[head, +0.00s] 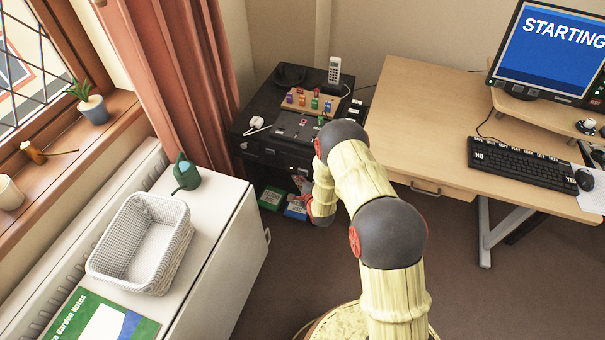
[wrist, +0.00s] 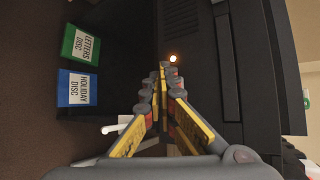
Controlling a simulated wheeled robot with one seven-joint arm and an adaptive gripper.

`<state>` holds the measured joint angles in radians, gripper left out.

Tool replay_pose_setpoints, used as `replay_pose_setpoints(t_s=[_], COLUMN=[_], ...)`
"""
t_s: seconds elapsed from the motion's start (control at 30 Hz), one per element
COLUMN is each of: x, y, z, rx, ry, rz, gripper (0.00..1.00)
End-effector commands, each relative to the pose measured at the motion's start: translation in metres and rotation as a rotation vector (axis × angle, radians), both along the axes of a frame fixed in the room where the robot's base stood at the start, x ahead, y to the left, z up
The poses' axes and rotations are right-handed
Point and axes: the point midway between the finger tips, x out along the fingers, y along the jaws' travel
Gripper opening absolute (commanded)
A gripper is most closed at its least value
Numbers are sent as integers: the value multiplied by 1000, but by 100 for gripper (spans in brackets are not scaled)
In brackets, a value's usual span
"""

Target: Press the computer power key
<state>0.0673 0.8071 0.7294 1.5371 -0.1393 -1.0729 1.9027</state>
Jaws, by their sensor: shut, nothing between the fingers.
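The black computer unit (head: 262,148) stands left of the desk, and its dark front fills much of the wrist view (wrist: 205,100). A small round key glowing orange-white (wrist: 173,57) shows on that front, likely the power key. It shows as a tiny glow in the head view (head: 291,168). My gripper (wrist: 163,68) is shut and empty, its fingertips just short of or against the glowing key; I cannot tell whether they touch. In the head view my gripper (head: 299,183) is partly hidden by my arm. The monitor (head: 548,55) is lit blue and reads "STARTING".
A green "Letters" disc box (wrist: 80,46) and a blue "Holiday" disc box (wrist: 77,88) stand beside the unit. Coloured pegs on a board (head: 309,101) and a phone (head: 334,72) sit on top. A white cabinet with a basket (head: 140,245) is at left.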

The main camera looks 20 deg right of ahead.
Motion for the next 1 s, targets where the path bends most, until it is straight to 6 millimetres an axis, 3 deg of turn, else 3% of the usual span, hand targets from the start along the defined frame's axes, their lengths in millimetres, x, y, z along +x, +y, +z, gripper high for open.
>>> replay_pose_setpoints(t_s=[0.37, 1.0], x=[-2, -41], y=[2, 30], z=[0, 0], rx=[1, 0], ry=[2, 2], rz=[1, 1], gripper=[0, 0])
